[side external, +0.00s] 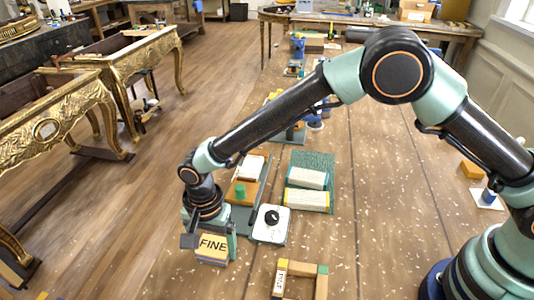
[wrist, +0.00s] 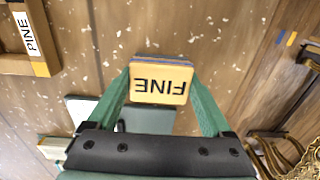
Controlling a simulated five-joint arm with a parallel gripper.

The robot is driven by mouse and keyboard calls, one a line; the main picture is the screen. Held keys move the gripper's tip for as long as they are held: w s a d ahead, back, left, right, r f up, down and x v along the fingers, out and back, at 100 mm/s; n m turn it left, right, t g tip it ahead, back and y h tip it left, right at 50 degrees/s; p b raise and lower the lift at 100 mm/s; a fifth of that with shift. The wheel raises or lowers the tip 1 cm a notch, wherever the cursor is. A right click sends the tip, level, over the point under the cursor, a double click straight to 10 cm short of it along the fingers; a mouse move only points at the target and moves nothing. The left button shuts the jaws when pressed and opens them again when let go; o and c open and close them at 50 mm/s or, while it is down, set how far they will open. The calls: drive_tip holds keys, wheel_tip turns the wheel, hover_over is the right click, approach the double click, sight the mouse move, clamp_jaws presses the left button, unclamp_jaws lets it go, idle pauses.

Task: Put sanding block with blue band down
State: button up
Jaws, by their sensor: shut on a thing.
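The sanding block (side external: 212,246) is yellow on its face, with the word FINE on it. In the wrist view the block (wrist: 160,82) shows upside-down lettering and a thin blue band along its far edge. My gripper (wrist: 161,84) is shut on the block, with one green finger against each side. In the side view my gripper (side external: 209,240) points down at the near left of the plank bench, with the block at its tips. I cannot tell whether the block's underside touches the bench.
A wooden frame marked PINE (side external: 281,279) lies to the right of the block. A white plate with a black knob (side external: 271,224) and a green mat (side external: 318,165) bearing blocks lie behind. Gilt consoles (side external: 130,62) stand at left, off the bench. Bare planks (side external: 380,200) lie right.

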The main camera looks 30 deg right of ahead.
sight(213, 245)
drive_tip(key=o, duration=1.1)
drive_tip(key=shift+f, duration=0.15)
drive_tip(key=w+d+r+n, duration=0.1)
drive_tip(key=d+r, duration=0.2)
drive_tip(key=r, duration=0.6)
drive_tip(key=w+d+r, duration=0.1)
drive_tip(key=d+r, duration=0.2)
drive_tip(key=r, duration=0.6)
drive_tip(key=s+d+r+n+t, duration=0.2)
drive_tip(key=s+d+r, duration=0.15)
drive_tip(key=d, duration=0.55)
drive_tip(key=s+d+r+n+t, duration=0.25)
drive_tip(key=d+r, duration=0.25)
drive_tip(key=d, duration=0.5)
drive_tip(key=s+d+n, duration=0.1)
drive_tip(key=d, duration=0.1)
drive_tip(key=s+d+f+n, duration=0.1)
drive_tip(key=s+d, duration=0.1)
drive_tip(key=d, duration=0.1)
drive_tip(key=s+d+n+t, duration=0.1)
drive_tip(key=s+d, duration=0.1)
drive_tip(key=shift+s+d+f+n, duration=0.1)
drive_tip(key=shift+d+f+n, duration=0.15)
drive_tip(key=shift+d, duration=0.15)
